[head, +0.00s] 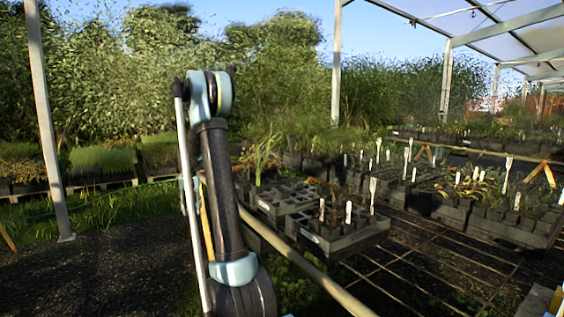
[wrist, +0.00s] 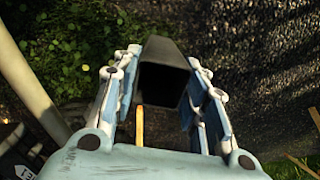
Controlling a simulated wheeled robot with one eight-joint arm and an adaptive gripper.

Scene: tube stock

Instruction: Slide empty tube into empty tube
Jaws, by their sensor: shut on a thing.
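My gripper (wrist: 163,62) is shut on a dark square tube (wrist: 164,48) in the wrist view. Its blue-padded fingers press the tube from the left and right. The tube's open end faces the camera and its inside looks dark and empty. The tube is held over ground, apart from any other tube in view. In the head view my arm stands at centre left; the gripper and held tube do not show clearly there. A second empty tube cannot be singled out; the grey crate (head: 280,196) at the centre has open, empty-looking cells.
A crate (head: 340,242) with seedlings and white labels stands in front of the grey crate. A pale rail (head: 335,288) runs diagonally before them. More plant trays (head: 495,205) fill the right. Dark ground (head: 95,265) at left is clear. Metal posts (head: 48,130) stand around.

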